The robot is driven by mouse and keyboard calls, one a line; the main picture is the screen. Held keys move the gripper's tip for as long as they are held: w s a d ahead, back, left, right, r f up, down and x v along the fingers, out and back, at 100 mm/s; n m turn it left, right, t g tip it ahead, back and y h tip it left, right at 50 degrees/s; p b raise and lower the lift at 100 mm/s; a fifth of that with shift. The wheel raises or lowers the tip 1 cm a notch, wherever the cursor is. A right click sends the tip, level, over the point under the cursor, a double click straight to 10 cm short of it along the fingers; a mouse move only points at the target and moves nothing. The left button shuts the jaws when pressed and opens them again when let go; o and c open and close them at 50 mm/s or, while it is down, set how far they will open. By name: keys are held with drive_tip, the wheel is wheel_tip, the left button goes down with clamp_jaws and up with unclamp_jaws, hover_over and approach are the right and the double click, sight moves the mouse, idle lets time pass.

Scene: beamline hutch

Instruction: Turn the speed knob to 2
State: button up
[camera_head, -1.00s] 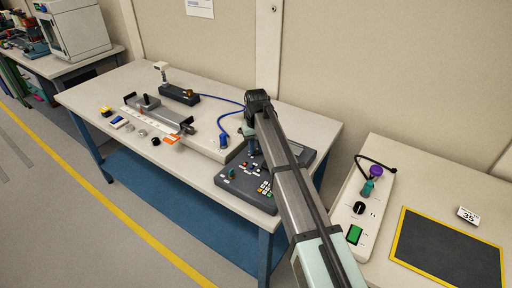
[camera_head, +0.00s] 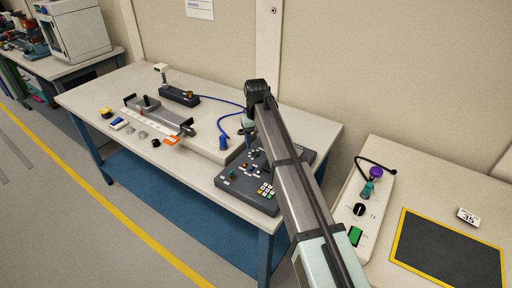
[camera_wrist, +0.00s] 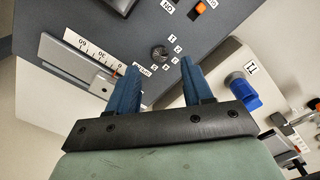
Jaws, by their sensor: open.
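The dark round speed knob (camera_wrist: 159,52) sits on the grey control panel (camera_wrist: 85,20), with small number labels around it, including a 2 (camera_wrist: 178,47). Which number its pointer faces is too small to tell. My gripper (camera_wrist: 160,68) is open, its two blue fingers on either side of the knob in the picture. Nothing is between the fingers; whether they touch the knob cannot be told. In the head view the control panel (camera_head: 236,188) lies on the bench, and my arm covers part of it.
The panel also carries an orange switch (camera_wrist: 201,8), a slider scale (camera_wrist: 92,50) and a keypad (camera_head: 265,190). A blue connector (camera_head: 223,142) with a cable stands close by. A second table at right holds a white box (camera_head: 352,208) and a dark mat (camera_head: 440,250).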

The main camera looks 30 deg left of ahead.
sight(256, 153)
wheel_tip(256, 153, up, 10)
drive_tip(key=shift+f, duration=0.15)
idle(0.7)
